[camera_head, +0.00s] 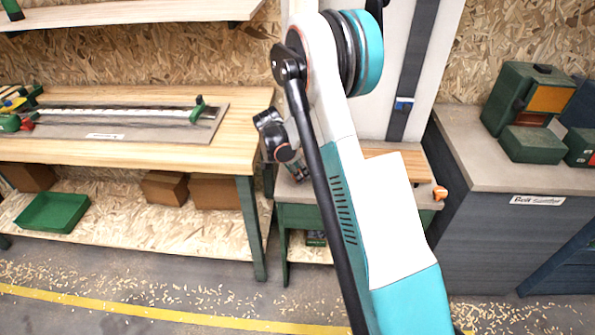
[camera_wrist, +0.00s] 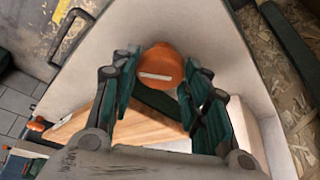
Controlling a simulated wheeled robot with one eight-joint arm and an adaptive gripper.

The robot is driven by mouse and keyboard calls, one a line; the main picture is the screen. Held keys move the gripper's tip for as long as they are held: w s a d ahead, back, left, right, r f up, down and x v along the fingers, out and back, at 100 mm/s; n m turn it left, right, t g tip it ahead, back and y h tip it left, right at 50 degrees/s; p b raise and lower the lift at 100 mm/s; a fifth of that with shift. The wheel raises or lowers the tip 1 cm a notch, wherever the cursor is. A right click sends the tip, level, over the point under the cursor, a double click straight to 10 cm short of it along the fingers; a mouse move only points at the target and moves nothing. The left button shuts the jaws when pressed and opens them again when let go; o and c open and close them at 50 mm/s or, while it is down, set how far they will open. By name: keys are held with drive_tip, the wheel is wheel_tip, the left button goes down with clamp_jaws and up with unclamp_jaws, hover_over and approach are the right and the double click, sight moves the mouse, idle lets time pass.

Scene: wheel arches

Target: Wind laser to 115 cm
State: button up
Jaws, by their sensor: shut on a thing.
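In the wrist view, an orange knob (camera_wrist: 163,62) with a white mark sits between the fingertips of my gripper (camera_wrist: 158,78). The fingers are shut on the sides of the knob. In the head view my gripper (camera_head: 300,170) is low at the left of the small bench, partly behind my arm, and the knob is hidden there. A tall pale panel (camera_head: 395,65) behind my arm carries a dark vertical strip (camera_head: 414,65) with a small blue piece (camera_head: 403,104) on it. I cannot read any scale or height, and no laser is clearly recognisable.
An orange part (camera_head: 440,192) sits at the small bench's right edge. A wooden workbench (camera_head: 165,155) stands left, with a ruled fixture (camera_head: 120,115) on it. A grey counter (camera_head: 470,145) with green boxes (camera_head: 530,143) stands right. Shavings litter the floor.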

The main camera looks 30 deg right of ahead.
drive_tip(key=n+t, duration=0.2)
drive_tip(key=n, duration=0.3)
drive_tip(key=shift+s+n, duration=0.15)
drive_tip(key=shift+n, duration=0.15)
drive_tip(key=n+t, duration=0.1)
drive_tip(key=n, duration=0.1)
drive_tip(key=n+y+b, duration=0.1)
drive_tip(key=n, duration=0.2)
drive_tip(key=shift+d+t+y, duration=0.1)
drive_tip(key=shift+t+y, duration=0.2)
drive_tip(key=shift+t, duration=0.1)
drive_tip(key=o, duration=1)
drive_tip(key=shift+o, duration=0.2)
drive_tip(key=shift+s, duration=0.1)
drive_tip(key=v, duration=0.8)
